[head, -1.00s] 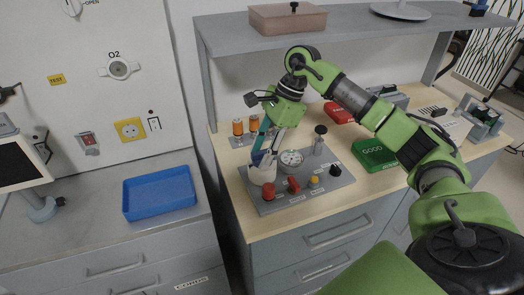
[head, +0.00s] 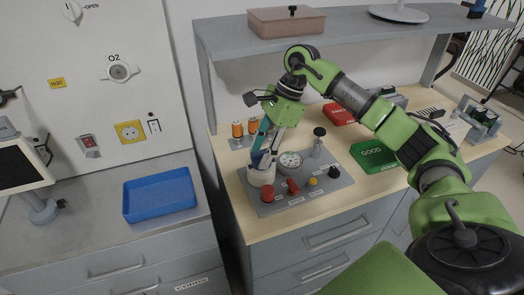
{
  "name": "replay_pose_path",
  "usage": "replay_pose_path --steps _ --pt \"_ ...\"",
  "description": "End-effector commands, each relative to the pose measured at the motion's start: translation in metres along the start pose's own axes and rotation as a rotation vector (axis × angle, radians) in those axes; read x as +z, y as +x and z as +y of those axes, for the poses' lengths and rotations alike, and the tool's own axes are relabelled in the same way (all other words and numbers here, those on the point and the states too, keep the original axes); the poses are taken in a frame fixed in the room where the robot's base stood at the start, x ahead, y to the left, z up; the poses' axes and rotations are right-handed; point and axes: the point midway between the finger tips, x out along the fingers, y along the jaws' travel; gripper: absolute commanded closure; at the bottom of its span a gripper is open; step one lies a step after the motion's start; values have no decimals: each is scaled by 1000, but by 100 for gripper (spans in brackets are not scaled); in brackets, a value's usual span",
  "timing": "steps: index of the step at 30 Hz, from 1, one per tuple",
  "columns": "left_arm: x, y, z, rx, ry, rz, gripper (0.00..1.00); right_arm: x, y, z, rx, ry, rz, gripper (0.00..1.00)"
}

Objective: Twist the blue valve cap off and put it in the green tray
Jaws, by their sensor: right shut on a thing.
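The blue valve cap (head: 257,160) shows as a small blue patch on top of a white valve body (head: 261,177) at the left rear of a grey panel. My right gripper (head: 262,157) points down over the valve and is shut on the cap. Its fingers hide most of the cap, and I cannot tell whether the cap still touches the valve body. The green tray (head: 389,165), marked GOOD, lies on the wooden bench right of the panel. My left gripper is not in view.
The grey panel (head: 325,192) also carries a round gauge (head: 290,160), red, yellow and black knobs, and an upright black-topped post (head: 318,140). A red tray (head: 338,113) lies behind the green one. A blue tray (head: 160,195) sits on the left counter. A shelf (head: 350,27) overhangs the bench.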

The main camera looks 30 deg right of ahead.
Motion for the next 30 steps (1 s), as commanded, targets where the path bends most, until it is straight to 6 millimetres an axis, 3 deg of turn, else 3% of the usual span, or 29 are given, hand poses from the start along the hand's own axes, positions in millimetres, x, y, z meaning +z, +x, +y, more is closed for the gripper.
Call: replay_pose_path --steps 1,6,30 --pt "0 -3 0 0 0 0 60 2 -10 -2 -8 0 -2 80" --pt "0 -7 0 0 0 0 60 5 -17 -2 -11 0 -3 80" --pt "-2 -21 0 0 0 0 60 13 -35 -2 -8 0 -2 80"
